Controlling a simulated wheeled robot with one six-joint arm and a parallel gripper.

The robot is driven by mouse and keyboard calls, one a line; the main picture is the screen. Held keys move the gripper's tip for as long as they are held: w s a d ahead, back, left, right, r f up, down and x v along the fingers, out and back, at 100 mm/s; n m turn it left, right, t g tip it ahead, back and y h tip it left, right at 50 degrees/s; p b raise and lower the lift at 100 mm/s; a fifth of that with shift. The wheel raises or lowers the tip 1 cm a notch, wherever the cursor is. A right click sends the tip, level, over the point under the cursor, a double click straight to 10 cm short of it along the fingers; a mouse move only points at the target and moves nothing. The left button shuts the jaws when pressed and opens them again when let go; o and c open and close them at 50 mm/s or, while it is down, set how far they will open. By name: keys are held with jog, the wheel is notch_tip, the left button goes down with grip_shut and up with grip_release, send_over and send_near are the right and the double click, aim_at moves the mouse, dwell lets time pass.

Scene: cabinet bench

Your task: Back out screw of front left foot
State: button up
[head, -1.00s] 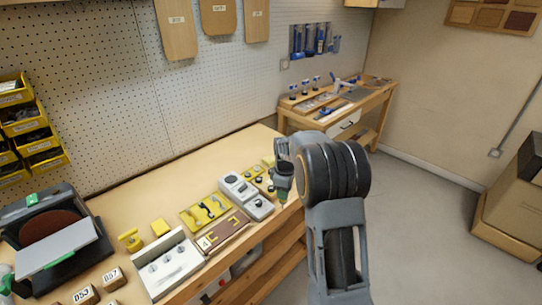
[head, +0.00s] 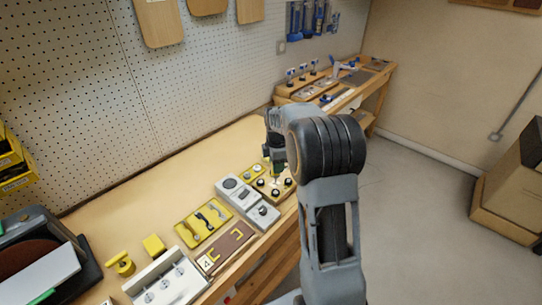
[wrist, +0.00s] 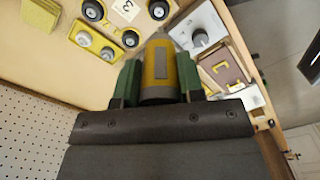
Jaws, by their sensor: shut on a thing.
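My gripper (wrist: 157,82) has green fingers shut on a yellow and grey cylindrical tool (wrist: 160,65). It also shows in the head view (head: 277,161), above the right part of the bench. A yellow board (head: 262,190) carrying several black round feet lies below it. In the wrist view, black feet (wrist: 93,10) and (wrist: 130,38) stand beside a numbered card (wrist: 125,9), and another foot (wrist: 158,9) is just beyond the tool. I cannot tell which foot is the front left one.
A grey unit with knobs (head: 240,193) sits close left of the board.

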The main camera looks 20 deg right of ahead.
jog(key=shift+f, duration=0.25)
notch_tip(320, 180, down, 3)
jog(key=b, duration=0.3)
jog(key=shift+w+f, duration=0.1)
jog(key=shift+f, duration=0.1)
jog(key=shift+f+b, duration=0.3)
jog(key=shift+f, duration=0.15)
jog(key=shift+f, duration=0.3)
dwell(1.7)
jog(key=shift+s+r+p, duration=0.15)
jog(key=shift+s+p, duration=0.05)
jog(key=shift+p, duration=0.3)
dwell(1.0)
jog(key=shift+r, duration=0.15)
dwell(0.6)
jog(key=shift+w+r+p, duration=0.15)
jog(key=shift+r+p, duration=2.25)
jog(key=shift+r, duration=0.75)
